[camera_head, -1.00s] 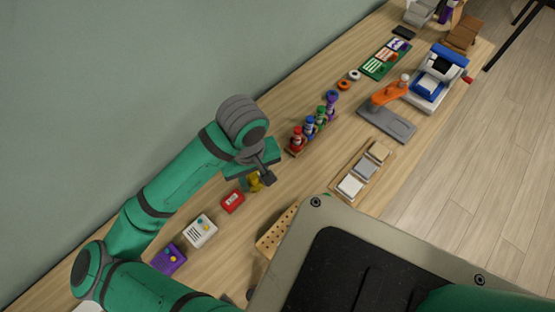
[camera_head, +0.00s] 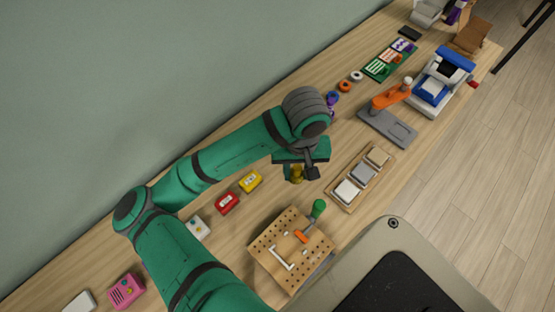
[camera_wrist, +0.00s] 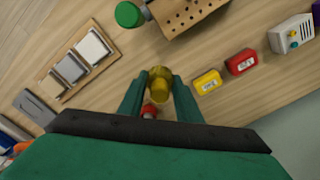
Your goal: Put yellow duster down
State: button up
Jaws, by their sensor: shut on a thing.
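The yellow duster (camera_head: 297,174) is between the fingers of my gripper (camera_head: 301,179), which is shut on it. It also shows in the wrist view (camera_wrist: 160,80), where both green fingers press its sides. The head view shows it over the table, left of the tray of blocks; how high it hangs is hard to tell. A small red thing (camera_wrist: 149,110) shows just past the duster in the wrist view, partly hidden.
A purple bottle-like thing (camera_head: 332,97) shows behind my arm, which hides its neighbours. Yellow (camera_head: 251,181) and red (camera_head: 227,203) boxes lie left. A pegboard (camera_head: 264,247) with tools is in front; a block tray (camera_head: 337,199) is right. Bare wood lies between them.

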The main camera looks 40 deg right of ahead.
jog(key=w+f, duration=0.2)
jog(key=w, duration=0.1)
jog(key=w+d+f, duration=0.1)
jog(key=w+f, duration=0.2)
jog(key=w, duration=0.1)
jog(key=w+f, duration=0.2)
jog(key=w, duration=0.2)
jog(key=shift+d+f, duration=0.25)
jog(key=shift+f, duration=0.15)
jog(key=shift+w+f, duration=0.35)
jog(key=shift+f, duration=0.1)
jog(key=shift+w+d+f, duration=0.1)
jog(key=shift+w+f, duration=0.1)
jog(key=shift+f, duration=1.55)
jog(key=shift+f, duration=0.1)
jog(key=o, duration=1)
jog(key=shift+w, duration=0.1)
jog(key=shift+s, duration=0.2)
notch_tip(320, 180, up, 12)
jog(key=shift+w+r, duration=0.1)
jog(key=shift+r, duration=0.05)
